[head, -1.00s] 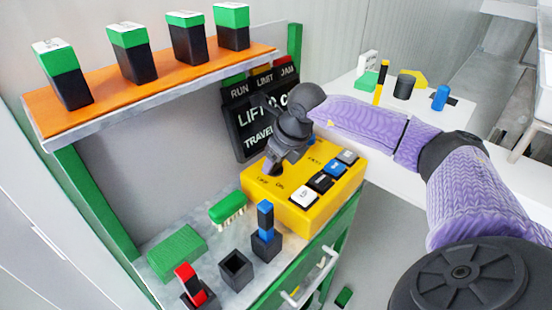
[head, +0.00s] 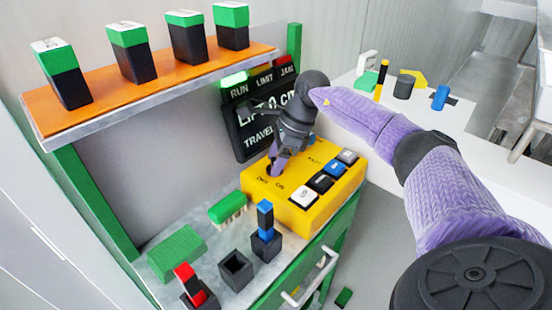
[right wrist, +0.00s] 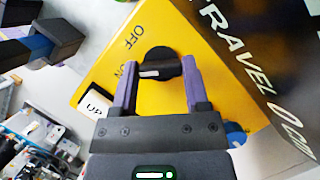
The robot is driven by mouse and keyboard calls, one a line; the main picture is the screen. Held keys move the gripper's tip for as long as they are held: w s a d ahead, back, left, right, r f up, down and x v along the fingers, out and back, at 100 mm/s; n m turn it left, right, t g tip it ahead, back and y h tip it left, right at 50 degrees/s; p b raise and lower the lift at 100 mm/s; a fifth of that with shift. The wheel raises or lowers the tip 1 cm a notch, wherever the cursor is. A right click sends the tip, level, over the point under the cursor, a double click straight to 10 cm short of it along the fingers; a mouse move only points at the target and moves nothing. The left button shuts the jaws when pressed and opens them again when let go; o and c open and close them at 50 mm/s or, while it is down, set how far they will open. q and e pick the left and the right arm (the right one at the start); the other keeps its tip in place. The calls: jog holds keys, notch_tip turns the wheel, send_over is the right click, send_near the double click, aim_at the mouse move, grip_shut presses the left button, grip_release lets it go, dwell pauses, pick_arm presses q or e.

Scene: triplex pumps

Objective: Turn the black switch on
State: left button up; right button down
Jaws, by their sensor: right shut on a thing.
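The yellow control box (head: 253,182) stands on the bench with the black switch on its top left part. In the right wrist view the black switch (right wrist: 160,62) is a round knob with a white mark pointing left, toward the ON label. OFF is printed above it. My right gripper (right wrist: 161,70) has one finger on each side of the knob and is shut on it. In the head view my right gripper (head: 277,168) comes down onto the box and mostly hides the switch. The RUN lamp (head: 236,83) on the black display (head: 246,140) glows green. My left gripper is not in view.
White, black and blue buttons (head: 320,182) sit on the box right of the switch. The display stands close behind my right gripper. A green brush (head: 227,208) and black holders (head: 236,268) stand on the bench to the left. An orange shelf (head: 110,95) hangs above.

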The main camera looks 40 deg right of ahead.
jog(key=shift+n, duration=0.7)
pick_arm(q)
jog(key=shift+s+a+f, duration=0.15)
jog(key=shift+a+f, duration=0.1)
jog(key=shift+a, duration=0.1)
pick_arm(e)
jog(key=shift+n+g+y, duration=0.3)
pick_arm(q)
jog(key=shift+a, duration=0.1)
pick_arm(e)
jog(key=shift+c, duration=2.1)
grip_release()
jog(key=o, duration=0.3)
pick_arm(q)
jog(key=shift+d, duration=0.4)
pick_arm(e)
jog(key=shift+o, duration=0.2)
jog(key=shift+d+r, duration=0.1)
jog(key=shift+r, duration=0.05)
